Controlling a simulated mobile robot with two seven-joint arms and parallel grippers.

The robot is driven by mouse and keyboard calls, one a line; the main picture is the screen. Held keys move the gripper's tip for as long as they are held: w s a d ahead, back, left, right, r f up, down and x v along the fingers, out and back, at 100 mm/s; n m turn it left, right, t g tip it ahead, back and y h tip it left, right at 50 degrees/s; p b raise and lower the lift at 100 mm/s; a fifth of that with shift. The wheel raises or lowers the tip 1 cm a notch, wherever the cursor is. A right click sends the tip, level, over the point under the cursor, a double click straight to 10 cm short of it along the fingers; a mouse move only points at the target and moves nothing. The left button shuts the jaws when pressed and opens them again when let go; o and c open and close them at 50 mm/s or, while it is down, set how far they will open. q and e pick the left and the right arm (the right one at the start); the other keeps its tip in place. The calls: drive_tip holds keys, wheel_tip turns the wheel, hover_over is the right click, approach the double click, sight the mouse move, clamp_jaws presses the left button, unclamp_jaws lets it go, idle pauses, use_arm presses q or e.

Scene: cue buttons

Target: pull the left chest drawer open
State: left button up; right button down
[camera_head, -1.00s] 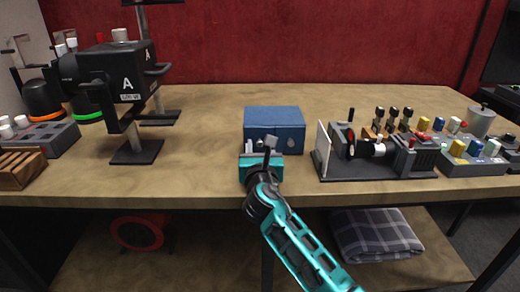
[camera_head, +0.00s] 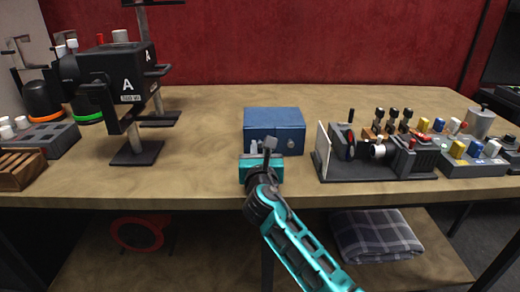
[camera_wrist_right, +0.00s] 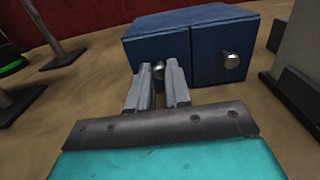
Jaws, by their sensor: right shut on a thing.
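The blue chest (camera_head: 272,118) stands on the table with two drawer fronts side by side. In the wrist view the left drawer front (camera_wrist_right: 178,92) and right drawer front (camera_wrist_right: 215,78) look about flush. My right gripper (camera_head: 262,148) is in front of the chest's left half. In the wrist view its fingers (camera_wrist_right: 160,72) are shut on the left drawer's round metal knob (camera_wrist_right: 158,69), which shows between the fingertips. The right drawer's knob (camera_wrist_right: 232,60) is free. In the head view my gripper hides the left knob. My left gripper is not in view.
A dark device with a white panel (camera_head: 322,150) stands close to the chest's right. A black stand marked A (camera_head: 125,85) is to the left. The table (camera_head: 200,170) is bare in front of and left of the chest.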

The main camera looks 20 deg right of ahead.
drive_tip(key=shift+s, duration=0.2)
drive_tip(key=p+v, duration=0.4)
drive_tip(key=v, duration=0.3)
drive_tip(key=shift+s+a+r, duration=0.1)
drive_tip(key=shift+s, duration=0.15)
drive_tip(key=shift+s+a+p, duration=0.1)
drive_tip(key=shift+s+p, duration=0.25)
drive_tip(key=shift+s, duration=0.05)
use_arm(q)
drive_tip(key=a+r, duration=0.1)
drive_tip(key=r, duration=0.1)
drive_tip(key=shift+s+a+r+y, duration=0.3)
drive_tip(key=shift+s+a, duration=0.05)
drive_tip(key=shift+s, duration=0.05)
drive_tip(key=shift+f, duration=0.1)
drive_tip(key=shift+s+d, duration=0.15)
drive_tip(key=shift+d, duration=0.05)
use_arm(e)
drive_tip(key=c, duration=1.1)
unclamp_jaws()
